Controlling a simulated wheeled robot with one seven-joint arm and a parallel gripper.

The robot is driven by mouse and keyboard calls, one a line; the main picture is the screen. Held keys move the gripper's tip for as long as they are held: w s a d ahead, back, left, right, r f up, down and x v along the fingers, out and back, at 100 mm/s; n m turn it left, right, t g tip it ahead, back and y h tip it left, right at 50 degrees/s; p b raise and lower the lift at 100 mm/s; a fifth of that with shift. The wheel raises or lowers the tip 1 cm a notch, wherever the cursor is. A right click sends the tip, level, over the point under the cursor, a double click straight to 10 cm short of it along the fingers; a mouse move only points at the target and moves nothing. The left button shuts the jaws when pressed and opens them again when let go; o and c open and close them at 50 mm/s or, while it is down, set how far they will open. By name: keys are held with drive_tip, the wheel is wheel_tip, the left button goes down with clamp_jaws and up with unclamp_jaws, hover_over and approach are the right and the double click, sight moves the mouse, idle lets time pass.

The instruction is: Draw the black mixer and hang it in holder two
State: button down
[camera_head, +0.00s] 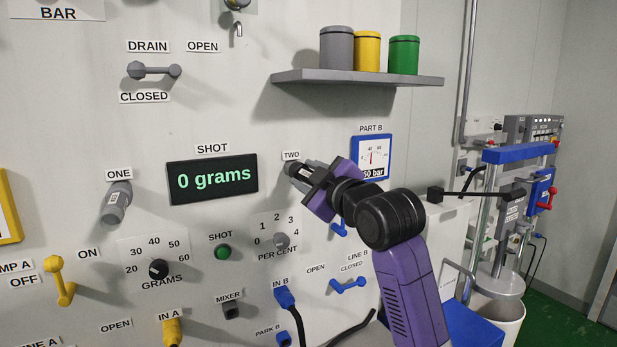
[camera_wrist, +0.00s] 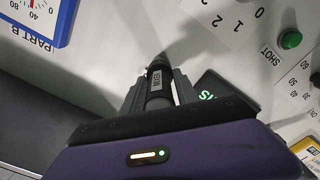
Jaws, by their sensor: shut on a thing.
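My gripper (camera_head: 312,178) is shut on a black cylinder, the black mixer (camera_wrist: 158,82), which bears a label in the wrist view. In the head view the gripper is at the wall just below the TWO label (camera_head: 291,156), right of the SHOT display. The gripper hides most of the mixer and holder two there, so I cannot tell whether the mixer is seated in the holder. A grey cylinder (camera_head: 116,203) hangs tilted under the ONE label (camera_head: 118,174). A dark fitting (camera_head: 231,311) sits below the MIXER label (camera_head: 229,297).
The SHOT display (camera_head: 212,179) reads 0 grams. A blue-framed gauge (camera_head: 371,157) is close right of my gripper. A shelf (camera_head: 358,79) with grey, yellow and green canisters is above. A percent dial (camera_head: 281,241) and a green button (camera_head: 222,252) are below.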

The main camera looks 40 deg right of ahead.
drive_tip(key=c, duration=0.8)
unclamp_jaws()
drive_tip(key=shift+c, duration=0.2)
drive_tip(key=shift+b+v, duration=1)
drive_tip(key=shift+v, duration=2.85)
